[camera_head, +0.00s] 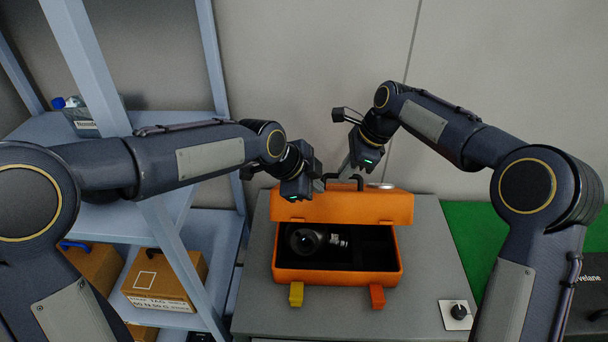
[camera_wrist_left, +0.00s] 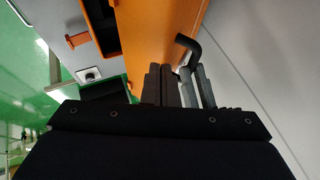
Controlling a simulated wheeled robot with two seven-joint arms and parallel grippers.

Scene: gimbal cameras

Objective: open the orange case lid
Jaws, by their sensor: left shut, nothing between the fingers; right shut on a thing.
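The orange case (camera_head: 336,276) stands on a grey-topped surface. Its orange lid (camera_head: 345,207) is raised, tilted up at the back, and the dark interior shows. The lid also shows in the left wrist view (camera_wrist_left: 150,30). A black handle (camera_head: 358,181) sits at the lid's upper edge and shows in the wrist view (camera_wrist_left: 188,45). My right gripper (camera_head: 346,168) is shut, apparently on this handle; the exact grip is partly hidden. My left gripper (camera_head: 319,186) is shut and empty, close beside the handle at the lid's upper edge; its fingers (camera_wrist_left: 181,82) show in the wrist view.
A black device (camera_head: 306,240) lies in the case. A yellow latch (camera_head: 296,294) and an orange-red latch (camera_head: 377,297) hang at the case's front. A black knob on a white plate (camera_head: 458,312) is at right. A blue-grey shelf (camera_head: 203,250) with boxes (camera_head: 167,280) stands left.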

